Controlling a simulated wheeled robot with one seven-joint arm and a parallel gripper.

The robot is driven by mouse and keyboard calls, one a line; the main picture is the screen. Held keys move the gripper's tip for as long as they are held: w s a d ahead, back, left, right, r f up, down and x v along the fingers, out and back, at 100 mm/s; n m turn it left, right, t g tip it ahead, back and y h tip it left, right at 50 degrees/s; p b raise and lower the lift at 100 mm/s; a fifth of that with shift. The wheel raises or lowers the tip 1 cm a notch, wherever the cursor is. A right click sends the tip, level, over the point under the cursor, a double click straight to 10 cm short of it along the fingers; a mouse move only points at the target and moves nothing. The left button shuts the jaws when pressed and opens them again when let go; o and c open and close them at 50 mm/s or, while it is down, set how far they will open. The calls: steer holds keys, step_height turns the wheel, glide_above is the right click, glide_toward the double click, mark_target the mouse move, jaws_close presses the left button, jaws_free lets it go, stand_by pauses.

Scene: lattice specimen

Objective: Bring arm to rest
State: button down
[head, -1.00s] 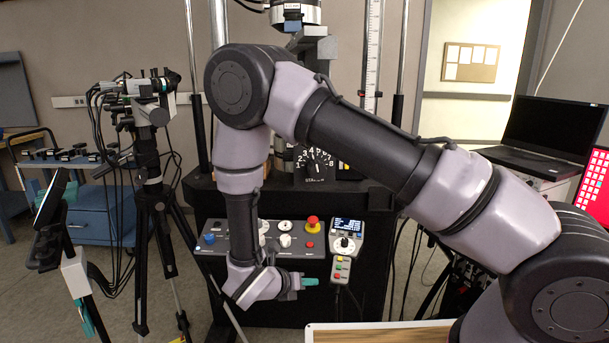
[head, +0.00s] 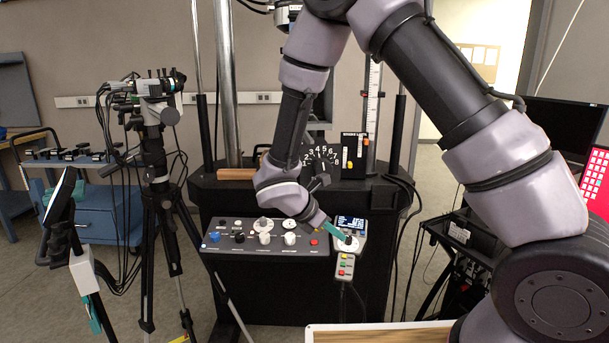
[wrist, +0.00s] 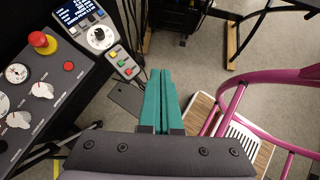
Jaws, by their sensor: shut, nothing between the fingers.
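My gripper (head: 336,230) has teal fingers and is in front of the black test machine in the head view. Its fingers point right and down, overlapping the handheld controller (head: 345,266) in the picture. I cannot tell from this view whether they touch it. In the wrist view my gripper (wrist: 158,98) has its two teal fingers side by side and closed, with nothing between them. There the controller (wrist: 103,40) lies up and left of the fingers, apart from them.
The control panel (head: 268,262) with knobs is left of the controller; its red emergency button (wrist: 42,42) shows in the wrist view. A camera tripod (head: 160,220) stands at left. A pink-framed chair (wrist: 225,112) is right of the fingers in the wrist view.

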steer(key=s+d+r+m+t+y, duration=0.1)
steer(key=s+d+r+m+y, duration=0.2)
steer(key=r+m, duration=0.6)
steer(key=s+d+r+m+t+y, duration=0.1)
steer(key=s+d+r+m+y, duration=0.2)
steer(key=r, duration=0.9)
steer(key=s+d+r+m+t+y, duration=0.1)
steer(key=s+d+r+m+y, duration=0.3)
steer(key=m, duration=1.2)
steer(key=s+d+r, duration=0.3)
steer(key=d+r, duration=0.3)
steer(key=r, duration=0.1)
steer(key=shift+s+d+r, duration=0.2)
steer(key=shift+s+d, duration=0.1)
steer(key=shift+d, duration=0.05)
